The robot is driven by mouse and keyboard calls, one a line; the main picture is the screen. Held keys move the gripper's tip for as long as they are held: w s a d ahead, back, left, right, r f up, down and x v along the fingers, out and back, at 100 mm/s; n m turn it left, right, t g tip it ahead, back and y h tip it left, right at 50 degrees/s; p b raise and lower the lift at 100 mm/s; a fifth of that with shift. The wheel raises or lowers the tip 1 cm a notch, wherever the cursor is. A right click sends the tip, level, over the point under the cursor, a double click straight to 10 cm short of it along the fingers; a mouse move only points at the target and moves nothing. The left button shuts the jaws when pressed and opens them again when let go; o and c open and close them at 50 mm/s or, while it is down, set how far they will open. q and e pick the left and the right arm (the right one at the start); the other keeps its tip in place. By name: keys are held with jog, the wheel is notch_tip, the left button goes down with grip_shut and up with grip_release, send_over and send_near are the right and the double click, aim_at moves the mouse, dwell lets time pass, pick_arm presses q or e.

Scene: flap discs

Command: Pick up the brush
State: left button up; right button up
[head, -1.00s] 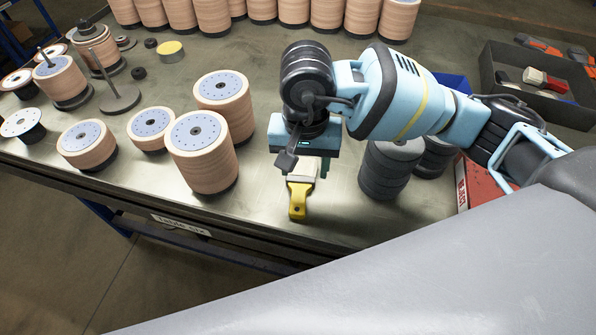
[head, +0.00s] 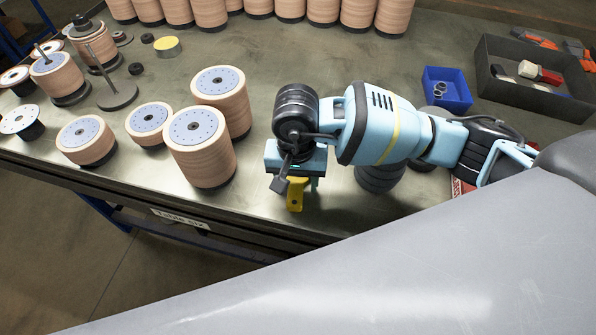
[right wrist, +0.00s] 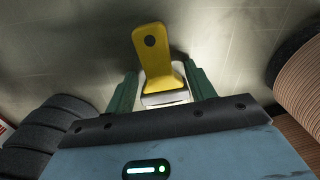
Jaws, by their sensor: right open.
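The brush has a yellow handle (head: 295,196) with a hole near its end. It lies on the table near the front edge, and in the head view my right gripper hides its other end. In the right wrist view the yellow handle (right wrist: 155,58) points away from the gripper, and a pale metal band shows below it. My right gripper (right wrist: 162,88) is open, with one green finger on each side of the brush and visible gaps between. In the head view the right gripper (head: 293,180) is directly over the brush. My left gripper is not in view.
Stacks of tan flap discs (head: 200,155) stand left of the gripper. A dark grey disc stack (head: 380,178) stands close on its right, partly behind my arm. A blue bin (head: 447,88) and a dark tray (head: 535,92) with tools lie at the right.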

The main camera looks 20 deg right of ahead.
aim_at(298, 188)
jog(key=c, duration=1.1)
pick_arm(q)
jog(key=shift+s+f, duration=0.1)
pick_arm(e)
jog(key=shift+o, duration=0.2)
jog(key=shift+r, duration=0.15)
jog(key=shift+w+r, duration=0.1)
jog(key=shift+r, duration=0.15)
jog(key=r, duration=0.1)
jog(key=s+r, duration=0.1)
jog(key=shift+s+r, duration=0.1)
jog(key=shift+r, duration=0.25)
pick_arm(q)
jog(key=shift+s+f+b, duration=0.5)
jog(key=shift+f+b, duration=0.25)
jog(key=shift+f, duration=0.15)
pick_arm(e)
jog(key=s+r, duration=0.1)
jog(key=s, duration=1.4)
jog(key=shift+d+r, duration=0.2)
jog(key=shift+r, duration=0.05)
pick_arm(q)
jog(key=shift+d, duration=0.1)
